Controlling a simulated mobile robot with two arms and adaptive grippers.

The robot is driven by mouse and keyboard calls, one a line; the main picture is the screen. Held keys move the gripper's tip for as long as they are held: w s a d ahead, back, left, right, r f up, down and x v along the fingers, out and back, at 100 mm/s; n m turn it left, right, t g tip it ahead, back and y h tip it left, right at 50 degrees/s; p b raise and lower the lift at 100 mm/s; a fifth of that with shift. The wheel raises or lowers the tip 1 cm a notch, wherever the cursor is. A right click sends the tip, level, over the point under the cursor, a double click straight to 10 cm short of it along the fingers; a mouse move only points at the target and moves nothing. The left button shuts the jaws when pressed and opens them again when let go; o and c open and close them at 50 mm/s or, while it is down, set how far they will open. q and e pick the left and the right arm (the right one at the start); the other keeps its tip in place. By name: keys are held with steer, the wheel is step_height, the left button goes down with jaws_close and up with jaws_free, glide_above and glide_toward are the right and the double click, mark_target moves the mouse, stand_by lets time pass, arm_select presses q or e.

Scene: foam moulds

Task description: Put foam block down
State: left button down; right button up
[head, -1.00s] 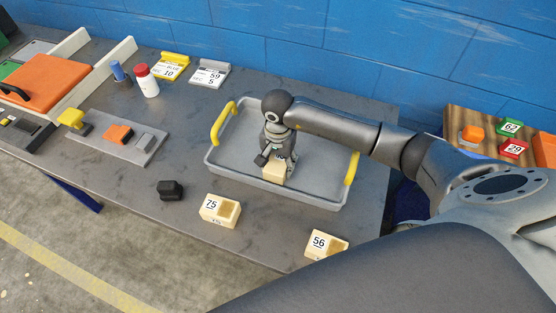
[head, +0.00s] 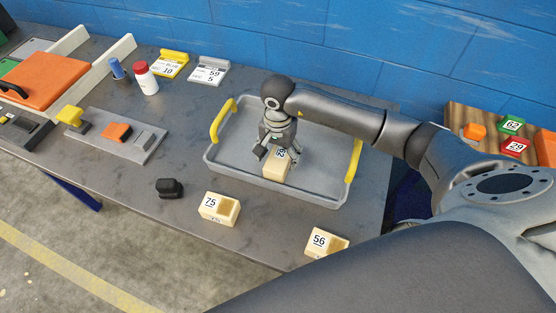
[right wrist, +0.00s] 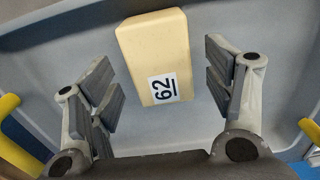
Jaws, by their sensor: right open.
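A cream foam block (head: 275,168) lies in the grey tray (head: 225,168) with yellow handles. My right gripper (head: 270,155) is just above the tray floor beside the block. In the right wrist view its fingers (right wrist: 160,90) are spread wide, with clear gaps on both sides of the block, and do not touch it. My left gripper is not in view.
Cream blocks 75 (head: 220,209) and 56 (head: 325,242) stand on the table in front of the tray. A grey plate (head: 100,140), a white bottle (head: 146,80) and sign stands (head: 208,71) are further left. Bare table lies between.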

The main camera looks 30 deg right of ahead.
mark_target(278, 159)
step_height(278, 159, up, 9)
steer(key=b, duration=0.2)
stand_by(0.6)
